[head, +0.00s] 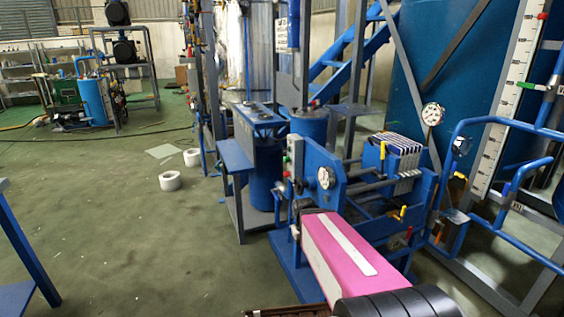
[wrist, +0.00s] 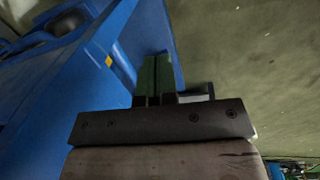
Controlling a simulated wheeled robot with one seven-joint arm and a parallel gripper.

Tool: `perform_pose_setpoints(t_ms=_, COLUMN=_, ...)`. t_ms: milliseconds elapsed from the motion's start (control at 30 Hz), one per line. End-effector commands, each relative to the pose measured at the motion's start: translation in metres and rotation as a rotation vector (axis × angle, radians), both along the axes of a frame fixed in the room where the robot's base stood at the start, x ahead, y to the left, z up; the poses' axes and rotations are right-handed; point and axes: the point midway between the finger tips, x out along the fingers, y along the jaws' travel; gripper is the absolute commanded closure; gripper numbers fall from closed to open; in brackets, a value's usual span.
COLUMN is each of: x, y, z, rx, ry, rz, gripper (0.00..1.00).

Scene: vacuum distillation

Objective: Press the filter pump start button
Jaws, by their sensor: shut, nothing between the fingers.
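The spots are too small to tell which one is the start button. In the wrist view my gripper (wrist: 156,62) has its two fingers together with nothing between them. A blue surface (wrist: 70,85) with a small yellow mark lies left of the fingers. I cannot make out the fingertips in the head view, or the button in the wrist view.
A blue-topped table (head: 236,160) and blue drums stand behind and left of the unit. Blue pipe rails (head: 520,185) and a tall scale (head: 495,120) close off the right. Two white rolls (head: 170,181) lie on the green floor. The floor at left centre is largely clear.

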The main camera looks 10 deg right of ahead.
Motion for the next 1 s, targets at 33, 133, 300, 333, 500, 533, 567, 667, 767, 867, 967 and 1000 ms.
perform_pose_setpoints(t_ms=33, x=0.016, y=0.003, z=0.000, rx=-0.047, ry=0.013, rz=0.073, gripper=1.00)
perform_pose_setpoints(t_ms=133, x=0.041, y=0.006, z=0.006, rx=-0.172, ry=0.056, rz=0.258, gripper=1.00)
perform_pose_setpoints(t_ms=300, x=0.088, y=0.018, z=0.027, rx=-0.405, ry=0.163, rz=0.569, gripper=1.00)
perform_pose_setpoints(t_ms=333, x=0.096, y=0.021, z=0.032, rx=-0.446, ry=0.185, rz=0.618, gripper=1.00)
perform_pose_setpoints(t_ms=500, x=0.140, y=0.044, z=0.064, rx=-0.668, ry=0.321, rz=0.858, gripper=1.00)
perform_pose_setpoints(t_ms=533, x=0.148, y=0.049, z=0.071, rx=-0.706, ry=0.348, rz=0.895, gripper=1.00)
perform_pose_setpoints(t_ms=567, x=0.156, y=0.055, z=0.078, rx=-0.745, ry=0.376, rz=0.931, gripper=1.00)
perform_pose_setpoints(t_ms=667, x=0.182, y=0.078, z=0.104, rx=-0.881, ry=0.481, rz=1.042, gripper=1.00)
perform_pose_setpoints(t_ms=767, x=0.206, y=0.107, z=0.133, rx=-1.016, ry=0.596, rz=1.131, gripper=1.00)
perform_pose_setpoints(t_ms=867, x=0.225, y=0.137, z=0.162, rx=-1.135, ry=0.715, rz=1.190, gripper=1.00)
perform_pose_setpoints(t_ms=967, x=0.238, y=0.166, z=0.188, rx=-1.233, ry=0.819, rz=1.221, gripper=1.00)
perform_pose_setpoints(t_ms=1000, x=0.242, y=0.176, z=0.196, rx=-1.263, ry=0.855, rz=1.229, gripper=1.00)
